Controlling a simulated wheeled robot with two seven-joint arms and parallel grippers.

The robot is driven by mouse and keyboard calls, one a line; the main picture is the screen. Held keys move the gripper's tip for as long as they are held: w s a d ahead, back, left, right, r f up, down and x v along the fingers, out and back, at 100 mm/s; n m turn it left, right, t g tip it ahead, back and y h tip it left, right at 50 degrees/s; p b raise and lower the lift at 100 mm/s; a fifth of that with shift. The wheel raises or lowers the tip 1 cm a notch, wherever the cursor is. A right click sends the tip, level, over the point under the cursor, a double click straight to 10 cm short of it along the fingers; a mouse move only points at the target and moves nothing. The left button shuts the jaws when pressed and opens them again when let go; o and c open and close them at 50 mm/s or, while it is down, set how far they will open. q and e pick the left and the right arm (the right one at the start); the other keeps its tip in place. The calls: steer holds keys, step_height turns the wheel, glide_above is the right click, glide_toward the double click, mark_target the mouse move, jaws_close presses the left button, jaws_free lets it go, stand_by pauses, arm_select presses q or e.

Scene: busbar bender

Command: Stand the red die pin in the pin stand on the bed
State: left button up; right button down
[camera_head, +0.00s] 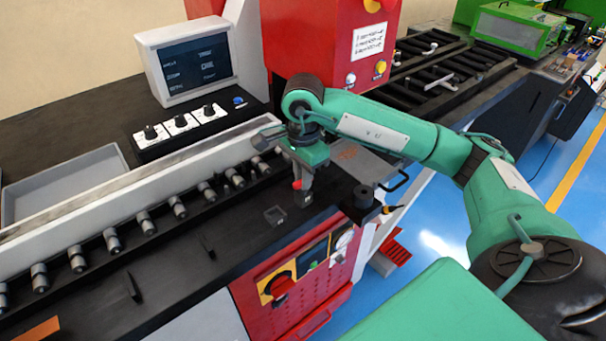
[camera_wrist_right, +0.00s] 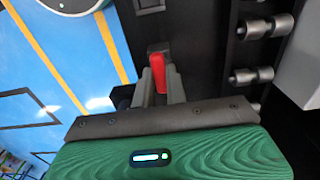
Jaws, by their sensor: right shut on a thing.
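The red die pin (camera_wrist_right: 158,72) is held between the two fingers of my right gripper (camera_wrist_right: 161,84) in the right wrist view. In the head view a bit of the red pin (camera_head: 297,185) shows beside the fingers of my right gripper (camera_head: 303,194), above the dark bed. The pin's lower end is hidden. My left gripper is not in view.
A row of grey rollers (camera_head: 148,222) runs along the bed behind the holder. The red control front (camera_head: 300,285) drops below the bed's edge. Bare bed surface surrounds the holder.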

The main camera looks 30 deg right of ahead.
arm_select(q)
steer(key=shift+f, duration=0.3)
arm_select(e)
steer(key=shift+f, duration=0.3)
steer(key=c, duration=1.3)
jaws_free()
steer(key=shift+c, duration=0.2)
steer(key=shift+r, duration=0.1)
